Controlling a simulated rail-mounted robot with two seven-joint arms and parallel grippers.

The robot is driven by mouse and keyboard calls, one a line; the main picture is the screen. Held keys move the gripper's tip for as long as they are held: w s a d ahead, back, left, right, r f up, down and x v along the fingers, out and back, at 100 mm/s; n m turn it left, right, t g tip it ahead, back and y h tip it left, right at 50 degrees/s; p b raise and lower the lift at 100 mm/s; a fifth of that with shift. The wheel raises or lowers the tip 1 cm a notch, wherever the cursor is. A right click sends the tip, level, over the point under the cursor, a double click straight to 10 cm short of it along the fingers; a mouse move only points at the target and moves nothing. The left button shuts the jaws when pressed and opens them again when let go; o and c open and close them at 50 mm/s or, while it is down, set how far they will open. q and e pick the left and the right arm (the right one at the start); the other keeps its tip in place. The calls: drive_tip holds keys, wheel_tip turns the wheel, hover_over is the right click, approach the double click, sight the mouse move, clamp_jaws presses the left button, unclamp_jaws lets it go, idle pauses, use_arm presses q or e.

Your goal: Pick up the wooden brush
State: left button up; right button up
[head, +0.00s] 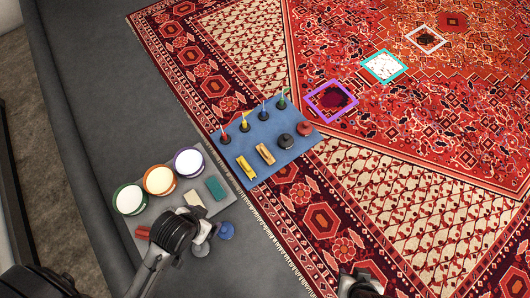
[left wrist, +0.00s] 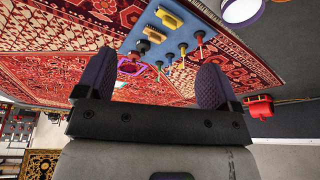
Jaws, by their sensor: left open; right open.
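The wooden brush (head: 265,153) lies on the blue mat (head: 275,130), beside a yellow brush (head: 246,167). It also shows in the left wrist view (left wrist: 155,34), beyond my fingers. My left gripper (left wrist: 155,76) is open, with nothing between its two purple-grey fingers. In the head view its arm reaches over the grey tray, and its fingers cannot be made out clearly. My right gripper (head: 361,282) is at the bottom edge of the head view over the rug, open and partly cut off, well apart from the brush.
The grey tray (head: 222,184) holds three bowls (head: 159,180), a teal block (head: 215,188) and other small items. Several upright colored-handled tools and two round knobbed tools (head: 287,141) share the blue mat. Colored square frames (head: 384,67) lie on the patterned rug.

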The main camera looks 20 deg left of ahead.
use_arm(q)
drive_tip(key=shift+c, duration=1.2)
drive_tip(key=shift+a, duration=0.15)
drive_tip(key=c, duration=0.4)
drive_tip(key=shift+o, duration=0.2)
drive_tip(key=shift+f, duration=0.1)
